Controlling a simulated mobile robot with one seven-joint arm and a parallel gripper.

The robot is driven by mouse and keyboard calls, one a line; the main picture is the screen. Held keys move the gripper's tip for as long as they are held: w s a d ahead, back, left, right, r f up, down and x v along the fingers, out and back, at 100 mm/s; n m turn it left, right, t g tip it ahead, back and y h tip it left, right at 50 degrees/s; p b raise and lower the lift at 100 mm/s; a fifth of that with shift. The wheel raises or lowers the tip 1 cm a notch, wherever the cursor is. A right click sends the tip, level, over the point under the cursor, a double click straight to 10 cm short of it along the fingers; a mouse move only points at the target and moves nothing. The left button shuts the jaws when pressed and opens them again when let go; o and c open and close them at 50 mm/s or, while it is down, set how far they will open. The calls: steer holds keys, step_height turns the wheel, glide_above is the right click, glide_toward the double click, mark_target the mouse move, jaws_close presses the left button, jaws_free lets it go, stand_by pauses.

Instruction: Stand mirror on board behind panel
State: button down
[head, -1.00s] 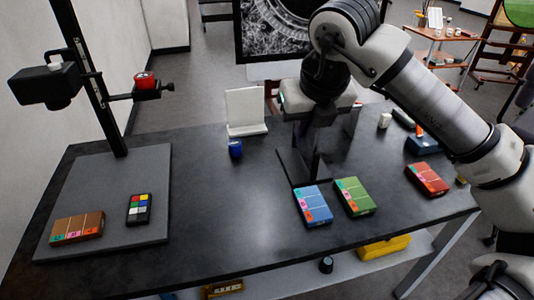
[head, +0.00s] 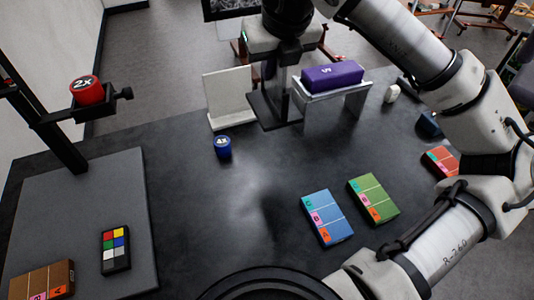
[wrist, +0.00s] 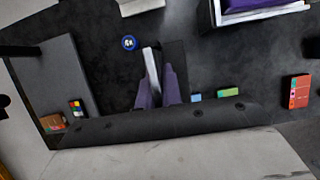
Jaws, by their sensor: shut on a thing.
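My gripper (wrist: 157,84) is shut on a stand-like thing with a dark flat base and an upright plate, which I take to be the mirror (head: 272,112). It also shows between the fingers in the wrist view (wrist: 152,66). It is upright and appears held above the table; its reflective face is not visible. The grey board (head: 100,180) lies at the left, well away from my gripper. A brown block with coloured labels (head: 42,279) and a colour chart (head: 115,250) lie on it. I cannot tell which thing is the panel.
A black column (head: 45,130) with a red 2x cap (head: 87,90) rises from the board. A white L-shaped stand (head: 228,98), blue 4x cap (head: 223,147) and purple box on a stand (head: 332,75) are near my gripper. Blue (head: 327,217) and green (head: 373,198) blocks lie in front.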

step_height(320, 180, down, 20)
steer(key=p, duration=0.4)
steer(key=shift+s+r, duration=0.1)
steer(key=shift+r, duration=0.1)
steer(key=shift+f, duration=0.15)
steer(key=c, duration=1.6)
jaws_free()
steer(key=shift+o, duration=0.2)
